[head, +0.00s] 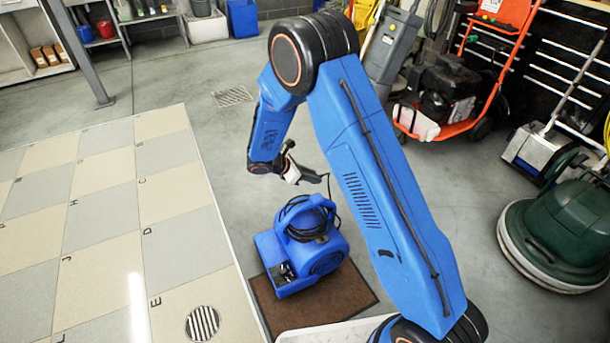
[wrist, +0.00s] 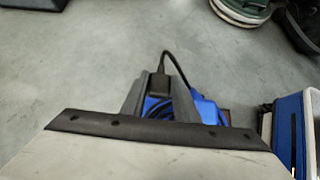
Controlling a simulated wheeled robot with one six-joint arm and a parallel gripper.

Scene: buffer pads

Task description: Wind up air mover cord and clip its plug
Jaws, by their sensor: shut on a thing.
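The blue air mover (head: 285,262) stands upright on a brown mat (head: 352,303). Dark loops of its black cord (head: 304,232) lie around the handle at its top; loops also show on the blue housing in the wrist view (wrist: 184,108). My gripper (head: 322,178) is above and just behind the air mover, apart from it. In the wrist view my gripper (wrist: 161,84) is shut on the black plug (wrist: 158,80), with cord arching from it to the right and down. The clip for the plug cannot be made out.
A green floor machine (head: 570,235) and an orange-framed machine (head: 450,95) stand at right. Grey floor is open behind the air mover.

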